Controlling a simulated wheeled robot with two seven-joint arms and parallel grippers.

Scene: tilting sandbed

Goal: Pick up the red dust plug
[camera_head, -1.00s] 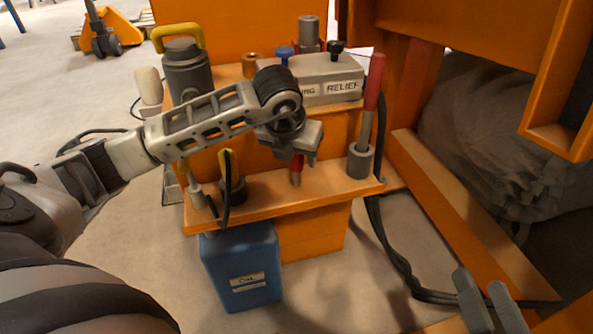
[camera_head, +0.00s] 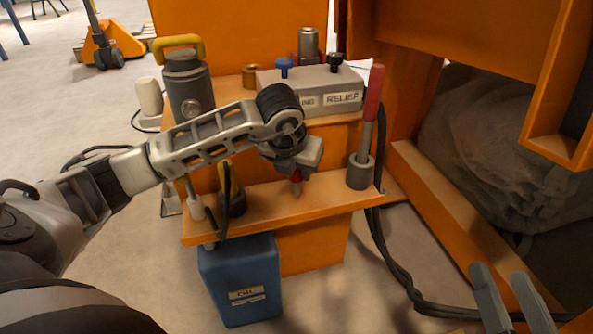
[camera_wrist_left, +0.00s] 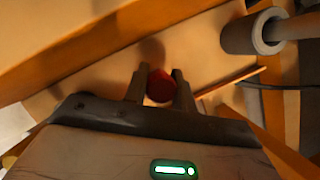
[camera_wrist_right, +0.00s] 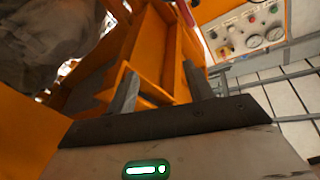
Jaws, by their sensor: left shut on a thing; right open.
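The red dust plug (camera_head: 296,178) is upright above the orange shelf's front part, with a grey part under it. My left gripper (camera_head: 297,171) comes down over it from above and hides its upper part. In the left wrist view the plug's round red top (camera_wrist_left: 161,87) lies between the two fingers, and the left gripper (camera_wrist_left: 159,80) is shut on it. I cannot tell whether the plug is clear of the shelf. My right gripper (camera_head: 512,296) is open and empty at the lower right, away from the plug; it also shows in the right wrist view (camera_wrist_right: 164,84).
A red-handled lever (camera_head: 371,98) in a grey socket stands right of the plug. Behind is a grey valve block (camera_head: 312,88) with a blue knob (camera_head: 284,67). A yellow-handled grey cylinder (camera_head: 187,87) stands left. A blue can (camera_head: 240,278) is below the shelf (camera_head: 330,200).

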